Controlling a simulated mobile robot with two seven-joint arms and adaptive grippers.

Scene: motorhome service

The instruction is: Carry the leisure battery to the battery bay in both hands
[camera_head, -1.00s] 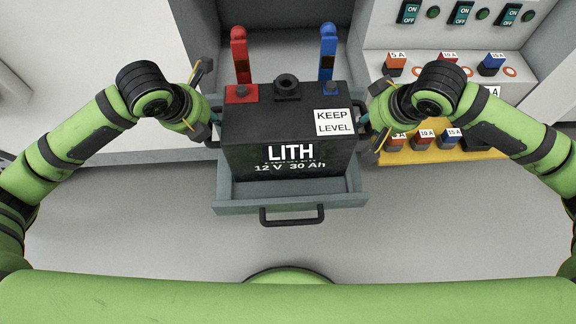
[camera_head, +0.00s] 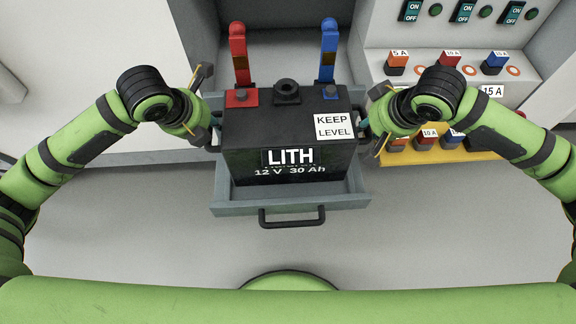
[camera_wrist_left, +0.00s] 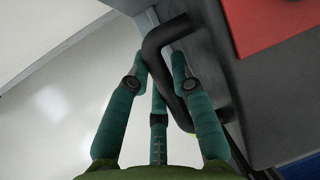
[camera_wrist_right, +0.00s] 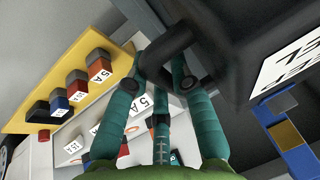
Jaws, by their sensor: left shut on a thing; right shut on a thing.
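The black leisure battery (camera_head: 290,130), marked LITH, 12 V 30 Ah and KEEP LEVEL, looks level within the grey pull-out tray (camera_head: 235,209). I cannot tell whether its base touches the tray floor. My left gripper (camera_head: 214,128) is shut on its left side handle; the dark handle (camera_wrist_left: 160,45) passes between the fingers in the left wrist view. My right gripper (camera_head: 364,132) is shut on the right side handle (camera_wrist_right: 180,40). The battery's red terminal (camera_head: 242,97) and blue terminal (camera_head: 331,93) face up.
A red lead clamp (camera_head: 239,50) and a blue lead clamp (camera_head: 328,50) stand upright behind the battery. The tray's dark pull handle (camera_head: 291,218) sticks out in front. A panel of fuses (camera_head: 450,75) and ON switches (camera_head: 463,12) is close to my right arm. Floor in front is clear.

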